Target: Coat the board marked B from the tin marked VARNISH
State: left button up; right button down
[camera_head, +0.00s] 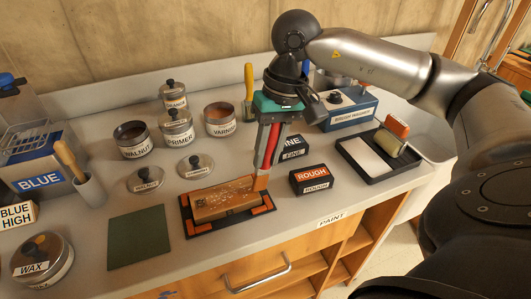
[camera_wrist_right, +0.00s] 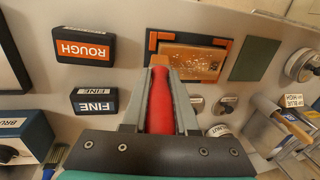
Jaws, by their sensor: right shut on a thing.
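My right gripper (camera_head: 269,150) is shut on a red-handled brush (camera_head: 272,144), which points down at the right end of a wooden board (camera_head: 225,200). The brush's orange-brown tip is at the board's end; I cannot tell whether it touches. The board lies in a dark holder with orange corners (camera_head: 262,210) and has pale flecks on top. No letter B is readable on it. The board also shows in the right wrist view (camera_wrist_right: 192,62), beyond the red handle (camera_wrist_right: 160,100). The VARNISH tin (camera_head: 221,122) stands open behind, with reddish-brown contents. My left gripper is not visible.
WALNUT (camera_head: 132,141) stands open and PRIMER (camera_head: 176,128) lidded, with loose lids (camera_head: 145,180) in front. ROUGH (camera_head: 314,180) and FINE (camera_head: 291,148) blocks sit right of the board. A roller tray (camera_head: 366,170) is further right. A green pad (camera_head: 139,237) lies left.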

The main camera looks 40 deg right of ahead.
jog(key=shift+r, duration=0.3)
jog(key=shift+w+a, duration=0.4)
jog(key=shift+w, duration=0.4)
jog(key=shift+f+b, duration=0.35)
jog(key=shift+f, duration=0.05)
dwell(0.3)
